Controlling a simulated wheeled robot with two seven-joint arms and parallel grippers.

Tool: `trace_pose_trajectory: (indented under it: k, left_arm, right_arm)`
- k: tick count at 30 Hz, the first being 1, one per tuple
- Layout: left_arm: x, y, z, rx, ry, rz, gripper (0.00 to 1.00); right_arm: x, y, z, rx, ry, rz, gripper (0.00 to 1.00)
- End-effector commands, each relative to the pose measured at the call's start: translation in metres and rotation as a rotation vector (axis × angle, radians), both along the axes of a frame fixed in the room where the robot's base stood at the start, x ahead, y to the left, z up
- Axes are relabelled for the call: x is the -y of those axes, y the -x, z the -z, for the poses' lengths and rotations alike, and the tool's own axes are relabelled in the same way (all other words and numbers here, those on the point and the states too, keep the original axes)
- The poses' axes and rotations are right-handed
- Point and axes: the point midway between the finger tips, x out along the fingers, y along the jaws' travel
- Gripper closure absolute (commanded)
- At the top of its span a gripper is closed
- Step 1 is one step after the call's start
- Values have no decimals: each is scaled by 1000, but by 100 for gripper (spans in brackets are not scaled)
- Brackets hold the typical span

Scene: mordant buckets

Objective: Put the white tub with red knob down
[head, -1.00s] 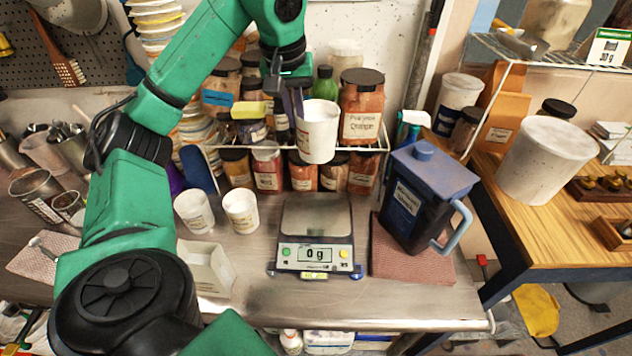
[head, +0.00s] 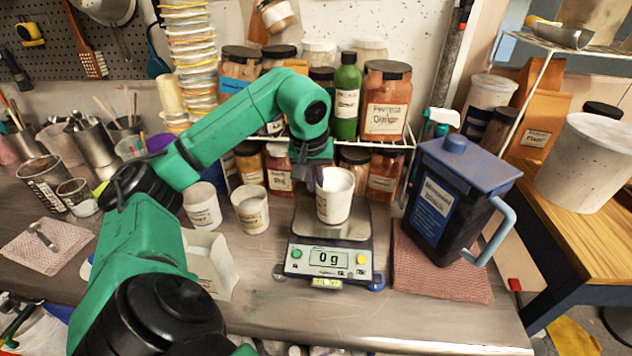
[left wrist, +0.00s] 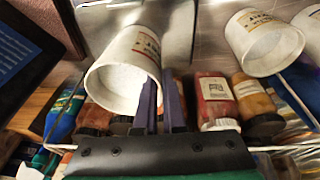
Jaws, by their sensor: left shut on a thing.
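A white tub (head: 335,205) with a printed label is held upright, open end up, at the digital scale (head: 332,262). I see no red knob on it. My left gripper (head: 318,180) is shut on the tub at its left rim. In the left wrist view the dark fingers (left wrist: 160,105) are at the rim of the tub (left wrist: 125,75). The scale display reads 0 g. The tub hides part of the pan, and I cannot tell whether its base touches it. My right gripper is not in view.
Two similar white tubs (head: 202,207) (head: 250,209) stand left of the scale. A blue-lidded jug (head: 445,205) stands on a reddish mat (head: 438,275) to the right. Jars on a wire rack (head: 385,145) stand close behind. The front bench strip is clear.

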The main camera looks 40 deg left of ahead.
Motion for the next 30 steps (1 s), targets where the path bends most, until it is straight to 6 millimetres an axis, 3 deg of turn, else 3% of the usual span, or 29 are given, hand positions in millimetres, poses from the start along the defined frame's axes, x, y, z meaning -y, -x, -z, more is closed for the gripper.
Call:
trace_pose_trajectory:
  k: [4, 6, 7, 16, 20, 23, 30]
  left_arm:
    - [0, 0, 1, 1, 1, 0, 100]
    - [0, 0, 1, -1, 1, 0, 70]
    - [0, 0, 1, -1, 1, 0, 63]
    - [0, 0, 0, -1, 1, 0, 63]
    - [1, 1, -10, 3, 1, 1, 63]
    - [3, 5, -27, 4, 0, 1, 63]
    - [10, 19, -88, 6, 1, 3, 63]
  right_arm:
    - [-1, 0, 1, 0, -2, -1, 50]
    - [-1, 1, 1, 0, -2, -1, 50]
    - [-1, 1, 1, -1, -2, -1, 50]
    - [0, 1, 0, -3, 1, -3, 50]
    - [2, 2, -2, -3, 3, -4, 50]
    - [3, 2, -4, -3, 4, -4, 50]
    - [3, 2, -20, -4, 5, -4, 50]
